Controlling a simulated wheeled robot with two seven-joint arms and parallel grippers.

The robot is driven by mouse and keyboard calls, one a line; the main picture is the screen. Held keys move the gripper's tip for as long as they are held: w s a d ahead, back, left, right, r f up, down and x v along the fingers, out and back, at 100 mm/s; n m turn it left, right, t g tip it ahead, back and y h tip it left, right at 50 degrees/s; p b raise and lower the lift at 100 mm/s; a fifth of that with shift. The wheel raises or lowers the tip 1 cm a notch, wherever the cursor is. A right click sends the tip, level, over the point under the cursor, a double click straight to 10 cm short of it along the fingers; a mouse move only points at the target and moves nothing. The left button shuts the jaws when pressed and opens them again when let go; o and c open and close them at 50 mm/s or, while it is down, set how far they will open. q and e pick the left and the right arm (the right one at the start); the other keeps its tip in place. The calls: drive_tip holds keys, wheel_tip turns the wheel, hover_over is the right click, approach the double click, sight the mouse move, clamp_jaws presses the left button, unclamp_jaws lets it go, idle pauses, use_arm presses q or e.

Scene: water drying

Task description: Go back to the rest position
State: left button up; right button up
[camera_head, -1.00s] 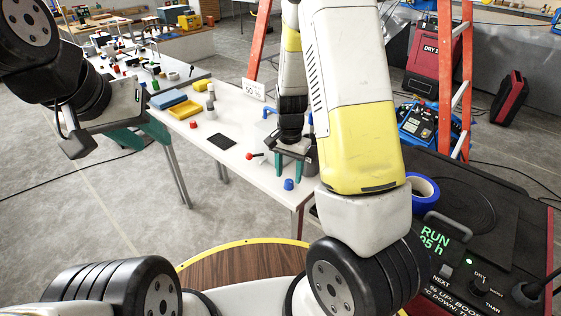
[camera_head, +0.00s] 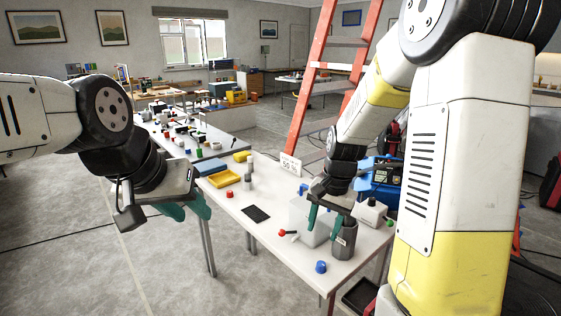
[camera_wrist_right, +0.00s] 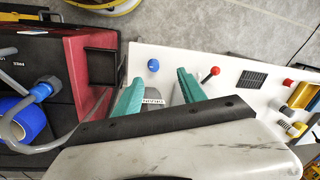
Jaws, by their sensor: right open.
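My right gripper (camera_head: 329,222) is over the near right part of the white table, fingers pointing down and spread apart. A dark grey labelled container (camera_head: 344,241) stands close to its fingers in the head view. In the right wrist view the gripper (camera_wrist_right: 160,90) shows its two teal fingers apart, with a grey thing and a label visible between them; I see no grip on it. My left gripper (camera_head: 188,208) hangs over the floor at the left of the table, apart from it and empty; its finger gap is unclear from this side.
The white table (camera_head: 290,262) carries a yellow tray (camera_head: 221,179), a black pad (camera_head: 256,214), a red-knobbed stick (camera_head: 282,233), a blue cap (camera_head: 321,267) and a white box (camera_head: 308,225). An orange ladder (camera_head: 322,75) and a blue case (camera_head: 379,176) stand behind. Floor at left is free.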

drive_tip(key=s+r+n+t+y, duration=0.1)
drive_tip(key=s+r+n+t, duration=0.4)
drive_tip(key=s+r, duration=1)
wheel_tip(320, 180, up, 2)
drive_tip(key=shift+s+n, duration=0.35)
drive_tip(key=shift+n, duration=0.45)
drive_tip(key=shift+d, duration=0.15)
drive_tip(key=shift+c, duration=1.3)
